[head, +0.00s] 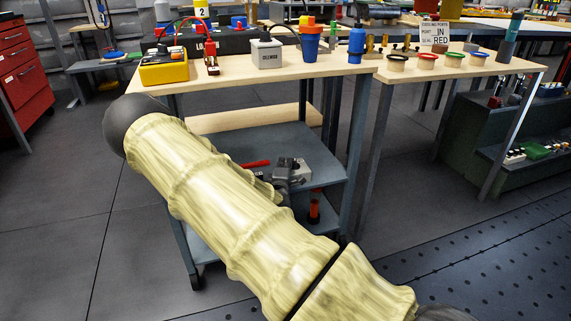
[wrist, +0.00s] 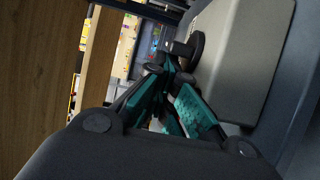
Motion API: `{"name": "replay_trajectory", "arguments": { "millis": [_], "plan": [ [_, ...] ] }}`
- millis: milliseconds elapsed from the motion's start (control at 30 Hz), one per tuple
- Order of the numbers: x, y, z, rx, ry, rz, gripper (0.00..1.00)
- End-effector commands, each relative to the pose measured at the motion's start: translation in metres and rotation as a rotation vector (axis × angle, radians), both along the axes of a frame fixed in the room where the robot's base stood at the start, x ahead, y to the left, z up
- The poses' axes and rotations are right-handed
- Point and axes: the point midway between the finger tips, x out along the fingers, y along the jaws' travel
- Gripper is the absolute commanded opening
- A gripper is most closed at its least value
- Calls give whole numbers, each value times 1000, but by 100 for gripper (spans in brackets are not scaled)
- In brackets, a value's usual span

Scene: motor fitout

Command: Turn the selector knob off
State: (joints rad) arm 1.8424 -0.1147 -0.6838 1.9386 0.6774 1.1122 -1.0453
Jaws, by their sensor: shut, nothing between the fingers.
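In the wrist view a black selector knob (wrist: 194,48) stands out from the face of a pale grey box (wrist: 235,60). Its bar points left in the picture. My gripper (wrist: 170,72), with teal finger pads, is shut and empty. Its fingertips are right at the knob's bar and overlap it in the picture; I cannot tell whether they touch. In the head view my gripper (head: 283,180) is beside the small grey box (head: 302,171) on the cart's upper shelf. The knob is too small to make out there.
A grey cart (head: 322,150) stands under the wooden workbench (head: 350,69), with a red-handled tool (head: 256,163) on it. The bench carries a yellow meter (head: 165,70), a grey box, cups and bottles. Open floor lies to the left.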

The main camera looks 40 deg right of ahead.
Motion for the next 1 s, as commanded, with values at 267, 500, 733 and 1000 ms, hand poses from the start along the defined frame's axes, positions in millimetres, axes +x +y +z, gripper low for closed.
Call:
{"name": "replay_trajectory", "arguments": {
  "millis": [267,500,733,1000],
  "plan": [
    [-23,28,-2,3,5,-1,0],
    [-41,49,0,1,2,-3,0],
    [-47,61,2,-1,2,-6,0],
    [-38,100,5,-8,5,-56,0]
  ]
}}
